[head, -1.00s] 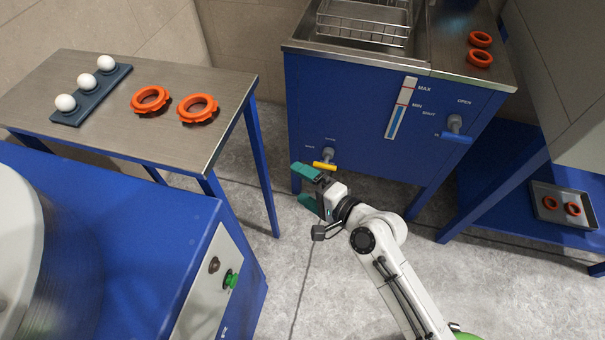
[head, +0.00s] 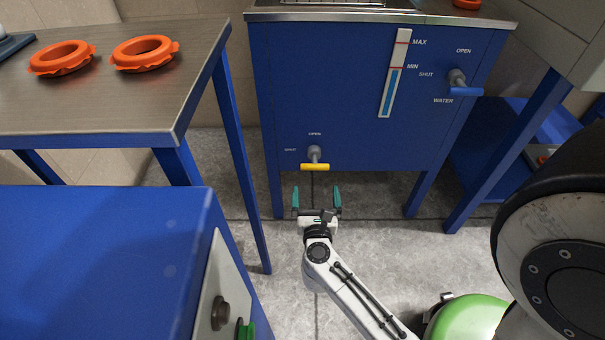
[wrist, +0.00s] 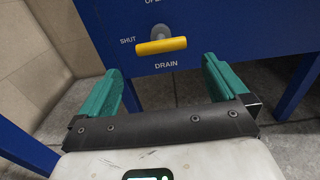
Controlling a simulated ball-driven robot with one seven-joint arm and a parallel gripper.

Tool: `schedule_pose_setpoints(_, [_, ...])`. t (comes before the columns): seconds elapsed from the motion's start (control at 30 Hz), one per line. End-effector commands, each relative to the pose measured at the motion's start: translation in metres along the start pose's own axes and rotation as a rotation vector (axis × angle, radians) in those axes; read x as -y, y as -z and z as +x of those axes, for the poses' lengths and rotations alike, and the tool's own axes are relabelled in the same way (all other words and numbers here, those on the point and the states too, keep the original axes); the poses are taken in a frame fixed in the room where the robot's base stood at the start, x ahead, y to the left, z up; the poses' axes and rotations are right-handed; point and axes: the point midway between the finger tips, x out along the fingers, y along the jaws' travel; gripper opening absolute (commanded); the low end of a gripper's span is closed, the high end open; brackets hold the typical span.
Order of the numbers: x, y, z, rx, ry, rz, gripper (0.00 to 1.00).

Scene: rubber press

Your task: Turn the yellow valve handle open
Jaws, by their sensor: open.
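The yellow valve handle (head: 315,167) sits low on the front of the blue tank cabinet (head: 350,120), on a grey valve stem. Its bar lies horizontal, and "OPEN" is printed above it and "SHUT" to its left. In the wrist view the yellow handle (wrist: 161,45) is ahead, above the word "DRAIN", tilted slightly up to the right. My gripper (head: 317,192) is open and empty, below the handle in the head picture and apart from it. In the wrist view its teal fingers (wrist: 168,80) spread to either side, with the handle beyond and between them.
A blue valve handle (head: 465,91) marked "WATER" is at the cabinet's upper right, beside a level gauge (head: 395,80). A steel-topped table (head: 120,105) with orange rings (head: 145,53) stands left. A blue machine (head: 100,250) fills the lower left. Grey floor is clear before the cabinet.

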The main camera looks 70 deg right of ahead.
Motion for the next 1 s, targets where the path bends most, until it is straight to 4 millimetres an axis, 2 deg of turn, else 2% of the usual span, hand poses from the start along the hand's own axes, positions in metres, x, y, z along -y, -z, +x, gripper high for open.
schedule_pose_setpoints(0.17, [0.002,0.000,0.017,0.001,0.009,0.007,1.00])
schedule_pose_setpoints(0.4, [0.002,0.000,0.061,0.003,0.007,0.004,1.00])
schedule_pose_setpoints(0.6, [0.001,0.000,0.091,0.001,0.005,0.002,1.00])
schedule_pose_setpoints(0.8, [0.002,0.000,0.106,0.001,0.004,0.001,1.00])
schedule_pose_setpoints(1.0, [0.002,-0.001,0.108,0.001,0.004,0.001,1.00])
